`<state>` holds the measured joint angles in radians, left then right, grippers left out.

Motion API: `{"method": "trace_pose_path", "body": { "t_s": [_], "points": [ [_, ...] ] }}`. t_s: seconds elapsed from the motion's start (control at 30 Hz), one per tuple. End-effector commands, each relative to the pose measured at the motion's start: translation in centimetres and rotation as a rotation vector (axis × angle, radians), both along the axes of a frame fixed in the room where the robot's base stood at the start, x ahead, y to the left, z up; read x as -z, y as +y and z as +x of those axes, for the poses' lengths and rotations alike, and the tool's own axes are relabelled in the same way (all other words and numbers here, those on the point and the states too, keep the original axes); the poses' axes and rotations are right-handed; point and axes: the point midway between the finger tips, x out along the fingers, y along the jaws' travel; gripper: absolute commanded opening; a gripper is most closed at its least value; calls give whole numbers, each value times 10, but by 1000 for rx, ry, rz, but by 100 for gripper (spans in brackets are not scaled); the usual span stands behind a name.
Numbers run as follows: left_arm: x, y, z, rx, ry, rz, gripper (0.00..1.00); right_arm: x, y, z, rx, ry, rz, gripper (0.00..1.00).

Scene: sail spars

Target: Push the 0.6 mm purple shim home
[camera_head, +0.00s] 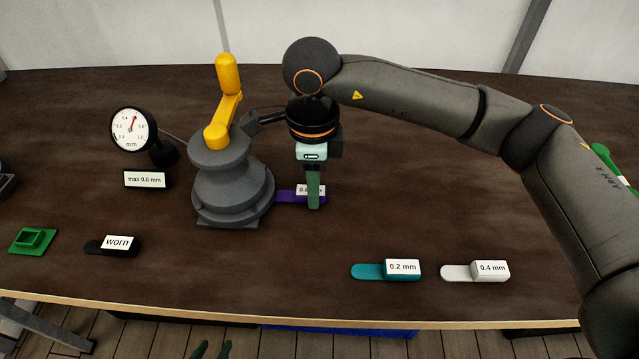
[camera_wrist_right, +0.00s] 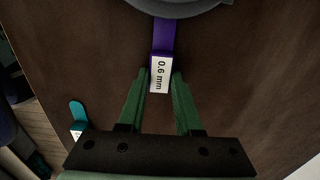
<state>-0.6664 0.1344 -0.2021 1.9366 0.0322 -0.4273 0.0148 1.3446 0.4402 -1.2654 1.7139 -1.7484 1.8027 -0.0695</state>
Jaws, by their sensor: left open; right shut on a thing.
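The purple 0.6 mm shim (camera_head: 287,196) lies on the table at the right foot of the grey stepped pedestal (camera_head: 232,190). Its labelled block also shows in the right wrist view (camera_wrist_right: 161,72), with the purple tongue running up to the grey base edge (camera_wrist_right: 190,5). How far the tongue goes under the base is hidden. My right gripper (camera_head: 313,205) points down and is shut on the shim's block, one green finger on each side. My left gripper (camera_head: 212,349) shows only its green fingertips at the bottom edge, apart and empty, away from the shim.
A dial gauge (camera_head: 133,129) and a "max 0.6 mm" sign (camera_head: 145,180) stand left of the pedestal. A worn shim (camera_head: 119,243) and a green square holder (camera_head: 33,240) lie front left. The teal 0.2 mm (camera_head: 403,268) and white 0.4 mm (camera_head: 490,270) shims lie front right.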

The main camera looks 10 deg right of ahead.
Motion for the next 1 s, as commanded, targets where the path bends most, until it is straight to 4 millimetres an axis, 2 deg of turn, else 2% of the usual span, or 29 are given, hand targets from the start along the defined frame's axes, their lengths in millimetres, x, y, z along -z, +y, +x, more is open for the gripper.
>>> {"method": "trace_pose_path", "body": {
  "t_s": [1.0],
  "points": [
    [6,1,0,-1,1,1,50,0,30,8,0,0,0,0]
  ]
}}
